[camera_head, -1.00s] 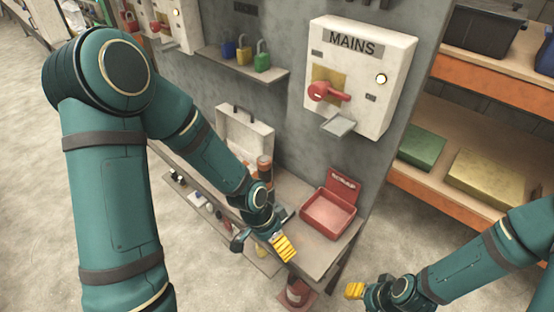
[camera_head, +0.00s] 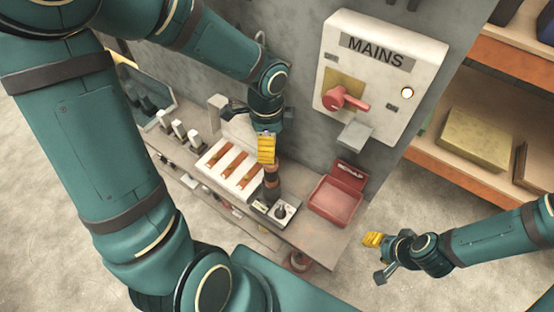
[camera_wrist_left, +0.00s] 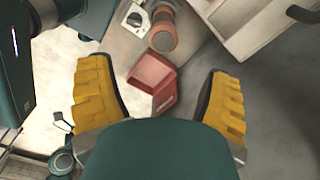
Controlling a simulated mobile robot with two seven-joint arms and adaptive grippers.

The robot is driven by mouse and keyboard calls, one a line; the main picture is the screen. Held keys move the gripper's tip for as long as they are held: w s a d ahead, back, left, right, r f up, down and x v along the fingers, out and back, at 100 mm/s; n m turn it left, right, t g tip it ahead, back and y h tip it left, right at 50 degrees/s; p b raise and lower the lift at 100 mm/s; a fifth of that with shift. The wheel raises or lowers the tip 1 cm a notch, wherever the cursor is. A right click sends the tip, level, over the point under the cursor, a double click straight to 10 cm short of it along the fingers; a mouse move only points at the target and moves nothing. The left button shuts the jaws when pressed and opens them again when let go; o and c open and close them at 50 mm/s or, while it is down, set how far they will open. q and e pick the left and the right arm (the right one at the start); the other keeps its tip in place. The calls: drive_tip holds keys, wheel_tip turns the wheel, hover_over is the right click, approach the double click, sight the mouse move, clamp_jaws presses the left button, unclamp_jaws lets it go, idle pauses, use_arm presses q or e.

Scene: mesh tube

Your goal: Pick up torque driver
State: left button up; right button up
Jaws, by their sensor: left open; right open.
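My left gripper (camera_head: 266,147) is over the bench, by an upright black and orange cylinder (camera_head: 270,183). In the left wrist view its yellow-padded fingers (camera_wrist_left: 158,76) are wide apart with nothing between them. The cylinder (camera_wrist_left: 163,27) shows there beyond the fingers, near the top. A white tray (camera_head: 212,159) with several orange-brown pieces lies left of the cylinder. I cannot tell for certain which thing is the torque driver; the cylinder may be it. My right gripper (camera_head: 378,257) is open and empty, off the bench's right end.
A small dial unit (camera_head: 284,210) stands by the cylinder. An open red box (camera_head: 334,201) sits at the bench's right end. The MAINS box (camera_head: 375,75) with a red handle juts from the wall above. Shelves (camera_head: 465,138) stand at right.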

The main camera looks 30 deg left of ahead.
sight(271, 168)
use_arm(q)
drive_tip(key=shift+w+a+r+m, duration=0.35)
drive_tip(key=shift+a+r, duration=0.1)
drive_tip(key=shift+r, duration=0.2)
wheel_tip(271, 168, down, 8)
drive_tip(key=shift+d+f+b, duration=0.1)
drive_tip(key=shift+f+b, duration=0.05)
drive_tip(key=shift+b, duration=0.65)
drive_tip(key=shift+s+d+f+b, duration=0.1)
drive_tip(key=shift+f+b, duration=0.15)
drive_tip(key=shift+f, duration=0.65)
drive_tip(key=shift+d+f+b, duration=0.15)
drive_tip(key=shift+f+b, duration=0.1)
drive_tip(key=shift+f, duration=0.65)
drive_tip(key=shift+s+d+f+b, duration=0.1)
drive_tip(key=shift+f+b, duration=0.15)
drive_tip(key=shift+f, duration=0.65)
clamp_jaws()
